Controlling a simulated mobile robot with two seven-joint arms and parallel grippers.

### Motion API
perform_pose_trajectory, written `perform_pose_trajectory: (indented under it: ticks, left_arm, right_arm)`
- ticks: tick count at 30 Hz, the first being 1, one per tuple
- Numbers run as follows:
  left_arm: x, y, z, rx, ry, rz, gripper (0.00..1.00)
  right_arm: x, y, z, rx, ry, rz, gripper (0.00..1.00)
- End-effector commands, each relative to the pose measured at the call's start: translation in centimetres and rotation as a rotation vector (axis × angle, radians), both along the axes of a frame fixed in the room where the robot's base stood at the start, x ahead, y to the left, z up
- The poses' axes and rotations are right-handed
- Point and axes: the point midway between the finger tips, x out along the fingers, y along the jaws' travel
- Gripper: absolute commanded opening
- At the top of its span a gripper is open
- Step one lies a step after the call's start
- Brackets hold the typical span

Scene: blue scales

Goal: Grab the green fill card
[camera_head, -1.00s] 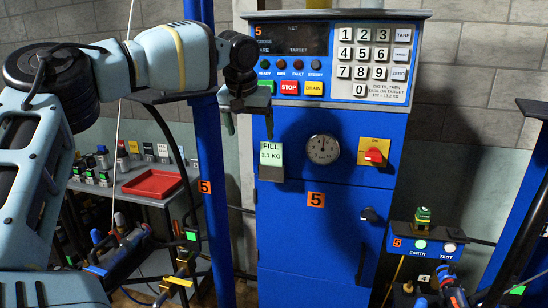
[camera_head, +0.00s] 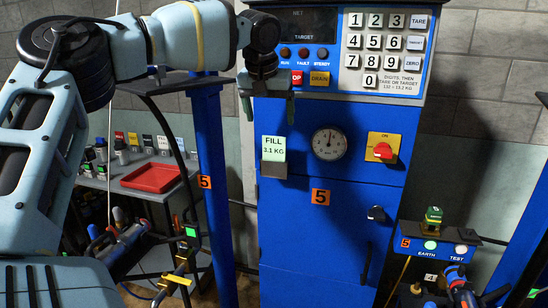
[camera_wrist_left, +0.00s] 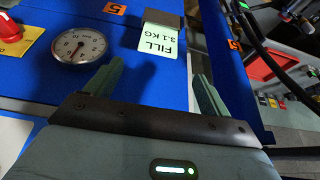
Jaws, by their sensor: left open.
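The pale green fill card (camera_head: 274,148) reads "FILL 3.1 KG" and stands upright in a grey holder (camera_head: 274,168) on the front of the blue cabinet. In the left wrist view the card (camera_wrist_left: 160,42) shows upside down beyond the fingertips. My left gripper (camera_head: 268,107) is above the card in the head view, pointing down. Its two fingers (camera_wrist_left: 155,82) are spread apart with nothing between them, and the card is apart from them. My right gripper is not clearly seen.
The cabinet carries a keypad (camera_head: 382,50), a dial gauge (camera_head: 329,144) and a red knob on a yellow plate (camera_head: 383,149), right of the card. A blue post (camera_head: 211,170) stands to its left. A red tray (camera_head: 151,178) lies on the left bench.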

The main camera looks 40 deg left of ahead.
Motion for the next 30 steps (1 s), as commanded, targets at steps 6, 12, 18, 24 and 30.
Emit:
perform_pose_trajectory:
  ticks: [6, 12, 18, 24, 30]
  left_arm:
    - [0.6, -0.1, -2.4, 0.0, 0.003, -0.001, 0.82]
    - [1.4, 0.3, -4.5, -0.001, 0.001, 0.001, 0.82]
    - [1.6, 0.4, -4.9, -0.001, 0.001, 0.001, 0.82]
    - [1.5, 0.4, -4.9, -0.001, 0.001, 0.001, 0.67]
    - [1.6, 0.4, -4.9, 0.0, 0.0, 0.001, 0.41]
  right_arm:
    - [0.5, 0.0, 0.7, 0.001, -0.014, 0.0, 0.36]
    - [0.9, 0.0, 1.0, 0.001, -0.023, -0.001, 0.36]
    - [1.2, 0.0, 1.0, 0.001, -0.028, -0.001, 0.36]
    - [1.2, 0.0, 1.0, 0.001, -0.027, -0.001, 0.36]
    - [1.1, 0.1, 0.9, 0.002, -0.025, -0.002, 0.36]
